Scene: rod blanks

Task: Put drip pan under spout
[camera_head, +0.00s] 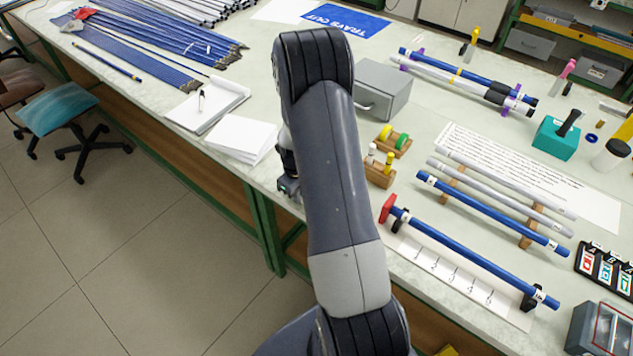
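My arm rises through the middle of the head view, and my gripper (289,187) hangs beside it over the bench's front edge. Most of the gripper is hidden by the arm, so I cannot tell whether it is open or shut. I see nothing in its visible part. I cannot make out a drip pan or a spout in this view; part of the bench behind my arm is hidden.
The long bench holds blue rods (489,250) on stands, a grey box (384,92), a teal block (556,138), wooden holders (381,172) and white paper stacks (241,138). Bundled rods (160,40) lie at far left. A chair (58,108) stands on the open floor.

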